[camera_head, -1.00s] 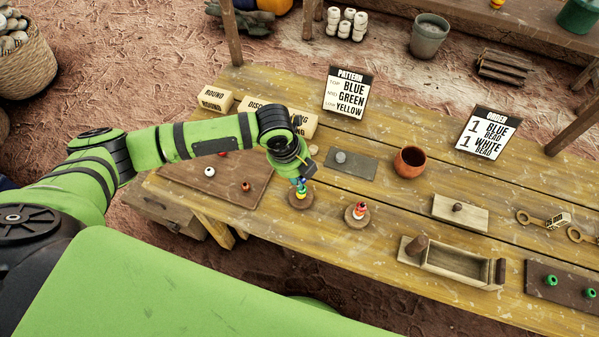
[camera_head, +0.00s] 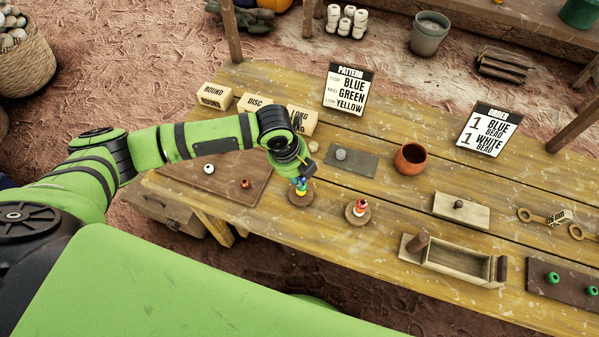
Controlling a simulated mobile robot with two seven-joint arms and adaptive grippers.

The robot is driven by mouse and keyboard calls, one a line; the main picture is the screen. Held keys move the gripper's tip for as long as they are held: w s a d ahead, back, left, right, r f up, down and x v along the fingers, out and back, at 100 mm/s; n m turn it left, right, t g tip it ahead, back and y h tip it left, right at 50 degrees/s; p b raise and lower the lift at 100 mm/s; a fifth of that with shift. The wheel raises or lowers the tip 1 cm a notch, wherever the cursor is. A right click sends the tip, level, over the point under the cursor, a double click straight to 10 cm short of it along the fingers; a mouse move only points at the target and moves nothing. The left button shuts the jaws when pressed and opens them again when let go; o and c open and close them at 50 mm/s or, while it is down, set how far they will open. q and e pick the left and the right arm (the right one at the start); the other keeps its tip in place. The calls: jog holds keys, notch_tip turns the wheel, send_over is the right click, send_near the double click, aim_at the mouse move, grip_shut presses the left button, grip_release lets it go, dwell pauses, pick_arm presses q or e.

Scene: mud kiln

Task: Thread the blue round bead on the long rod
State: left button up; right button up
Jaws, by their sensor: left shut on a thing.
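My left gripper (camera_head: 303,177) reaches down from the wrist over the left round wooden stand (camera_head: 300,202). It is shut on the blue bead (camera_head: 300,181), which is small and partly hidden by the fingers. Below it, a green bead and a yellow bead (camera_head: 301,192) are stacked on this stand. The rod is hidden by the beads and gripper, so I cannot tell whether the blue bead is around its tip or just above it. A second round stand (camera_head: 358,219) to the right carries red and white beads. My right gripper is not in view.
A dark board (camera_head: 240,188) at the left holds a white bead (camera_head: 209,169) and a reddish bead (camera_head: 245,183). A clay pot (camera_head: 410,158), a grey mat (camera_head: 363,164) and a wooden tray (camera_head: 455,268) stand to the right. The pattern card (camera_head: 348,92) reads blue, green, yellow.

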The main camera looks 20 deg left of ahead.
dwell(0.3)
pick_arm(q)
jog(key=o, duration=0.9)
jog(key=shift+r, duration=0.1)
jog(key=shift+w+d+r+p+v, duration=0.1)
jog(key=shift+w+d+p+v, duration=0.1)
jog(key=shift+p+v, duration=0.9)
jog(key=shift+w+d+r+p+v, duration=0.1)
jog(key=shift+w+d+p+v, duration=0.15)
jog(key=shift+p+v, duration=0.85)
jog(key=shift+w+d+p+v, duration=0.2)
jog(key=shift+p+v, duration=0.3)
jog(key=shift+v, duration=1.15)
